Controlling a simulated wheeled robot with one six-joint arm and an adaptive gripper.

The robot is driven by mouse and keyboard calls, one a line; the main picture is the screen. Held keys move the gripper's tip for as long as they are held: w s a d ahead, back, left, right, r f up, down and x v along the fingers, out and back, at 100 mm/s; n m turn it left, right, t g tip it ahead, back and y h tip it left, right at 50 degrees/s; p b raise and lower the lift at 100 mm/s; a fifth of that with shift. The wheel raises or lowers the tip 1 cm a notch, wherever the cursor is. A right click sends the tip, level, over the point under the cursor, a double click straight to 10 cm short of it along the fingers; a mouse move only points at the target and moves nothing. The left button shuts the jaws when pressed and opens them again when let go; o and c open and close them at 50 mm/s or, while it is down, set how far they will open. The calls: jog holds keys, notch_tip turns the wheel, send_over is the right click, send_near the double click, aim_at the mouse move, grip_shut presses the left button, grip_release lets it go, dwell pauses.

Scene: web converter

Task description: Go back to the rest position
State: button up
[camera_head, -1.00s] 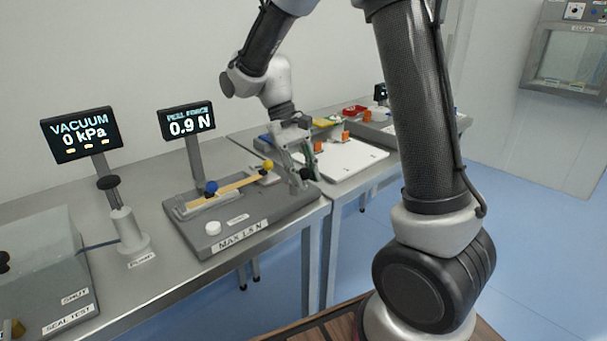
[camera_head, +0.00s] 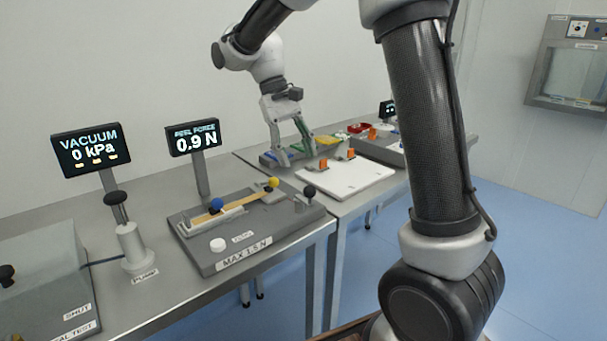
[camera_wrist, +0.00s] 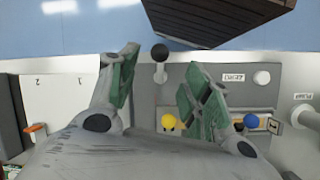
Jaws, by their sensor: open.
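My gripper (camera_head: 294,150) is open and empty in the head view.
The white board (camera_head: 345,181) holds orange pieces, with coloured trays behind it. At left are the vacuum display (camera_head: 90,150) reading 0 kPa, the pump (camera_head: 131,245) and the seal test box (camera_head: 40,285). A wall cabinet (camera_head: 570,62) is at right. The blue floor looks clear.

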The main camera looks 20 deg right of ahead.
jog(key=shift+v, duration=1.05)
